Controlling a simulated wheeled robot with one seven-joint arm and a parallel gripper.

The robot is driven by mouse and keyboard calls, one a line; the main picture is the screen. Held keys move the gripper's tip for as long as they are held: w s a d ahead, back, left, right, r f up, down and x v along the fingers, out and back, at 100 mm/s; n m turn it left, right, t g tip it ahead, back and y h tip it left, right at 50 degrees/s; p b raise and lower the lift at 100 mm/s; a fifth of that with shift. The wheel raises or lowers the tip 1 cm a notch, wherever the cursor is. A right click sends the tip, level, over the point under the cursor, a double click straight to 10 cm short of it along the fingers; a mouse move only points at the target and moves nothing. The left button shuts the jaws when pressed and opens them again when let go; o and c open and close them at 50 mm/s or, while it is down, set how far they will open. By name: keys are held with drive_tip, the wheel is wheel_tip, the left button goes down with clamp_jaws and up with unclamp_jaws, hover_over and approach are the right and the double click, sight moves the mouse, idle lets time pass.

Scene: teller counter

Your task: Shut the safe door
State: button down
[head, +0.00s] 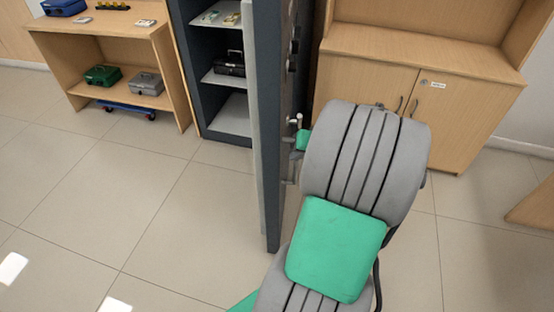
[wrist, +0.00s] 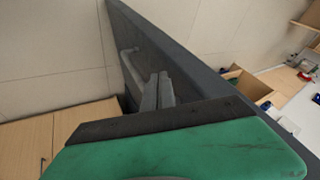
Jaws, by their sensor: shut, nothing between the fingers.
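The safe door (head: 270,130) stands wide open, seen nearly edge-on in the head view. The dark open safe (head: 233,115) is behind it to the left, with shelves inside. My gripper (head: 294,155) is at the right-hand face of the door, partly hidden by my arm. In the wrist view the door's dark panel (wrist: 180,60) runs diagonally, with a pale handle (wrist: 128,58) on it. The shut fingers (wrist: 158,88) are close to that panel, beside the handle, holding nothing. I cannot tell whether they touch the door.
A black cash box (head: 230,65) sits on a safe shelf. A wooden shelf unit (head: 105,35) with green and grey boxes stands left of the safe. A wooden cabinet (head: 415,85) stands to the right. The tiled floor (head: 130,200) left of the door is clear.

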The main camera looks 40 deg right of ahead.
drive_tip(key=w+d+f+b, duration=0.1)
drive_tip(key=w+f, duration=0.4)
drive_tip(key=f, duration=0.4)
drive_tip(key=shift+w+d+m+t, duration=0.35)
drive_tip(key=shift+d+m+t, duration=0.05)
